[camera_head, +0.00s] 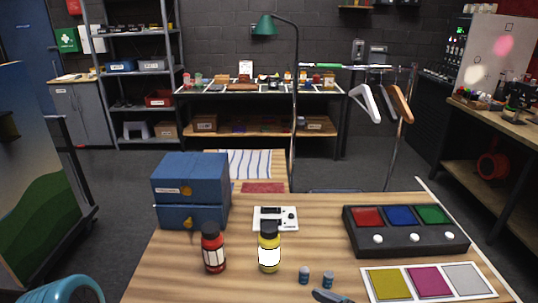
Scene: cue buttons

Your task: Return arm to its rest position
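Neither of my grippers shows in the head view, and I see no arm that I can be sure is mine. The black button box (405,250) sits at the right of the wooden table (190,285). It carries a red panel (367,217), a blue panel (399,215) and a green panel (432,214), with a white round button in front of each. In front of the box lies a white board with a yellow square (388,284), a magenta square (430,281) and a grey square (467,278).
A blue two-part box (190,190) stands at the table's left. Two small grey-blue cylinders (305,275) and a dark object (331,296) lie at the front.

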